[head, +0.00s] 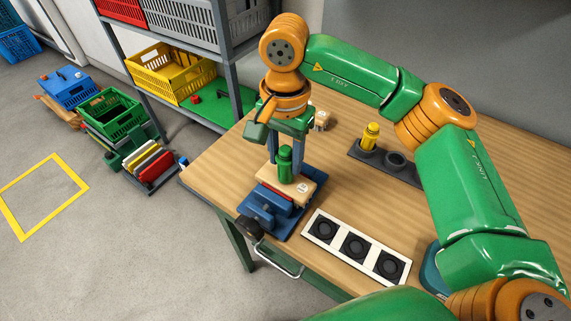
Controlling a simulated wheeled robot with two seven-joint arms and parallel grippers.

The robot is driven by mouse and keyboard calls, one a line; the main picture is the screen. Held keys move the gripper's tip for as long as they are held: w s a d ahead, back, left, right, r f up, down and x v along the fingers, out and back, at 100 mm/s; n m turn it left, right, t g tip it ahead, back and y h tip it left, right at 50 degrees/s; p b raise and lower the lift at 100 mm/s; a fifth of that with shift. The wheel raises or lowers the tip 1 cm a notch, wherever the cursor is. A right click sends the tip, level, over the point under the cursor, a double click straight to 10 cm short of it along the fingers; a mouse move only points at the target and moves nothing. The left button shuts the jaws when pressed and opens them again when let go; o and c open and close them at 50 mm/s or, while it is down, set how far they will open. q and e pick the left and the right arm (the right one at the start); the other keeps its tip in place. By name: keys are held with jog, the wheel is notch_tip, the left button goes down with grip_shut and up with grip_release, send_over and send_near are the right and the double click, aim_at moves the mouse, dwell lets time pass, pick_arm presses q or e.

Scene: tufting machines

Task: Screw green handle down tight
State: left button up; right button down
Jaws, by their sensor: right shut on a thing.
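The green handle (285,165) stands upright on a light wooden block (289,189) that sits on a blue fixture (262,209) near the table's front left edge. My right gripper (285,145) reaches down from above, its two blue-grey fingers on either side of the handle's upper part. It is shut on the green handle. The gripper's body hides the space just behind the handle top. I cannot tell how far the handle is screwed in. My left gripper is not in view.
A yellow handle (371,137) stands in a dark holder (408,175) at the back. A white panel with three black round sockets (355,246) lies right of the fixture. A small pale object (321,121) stands behind. Shelves with crates (173,72) stand at upper left.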

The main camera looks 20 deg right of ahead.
jog(key=m, duration=0.6)
jog(key=shift+f+b, duration=0.2)
jog(key=shift+b, duration=0.15)
jog(key=m, duration=0.6)
jog(key=c, duration=0.6)
grip_release()
jog(key=shift+o, duration=0.2)
jog(key=shift+r, duration=0.1)
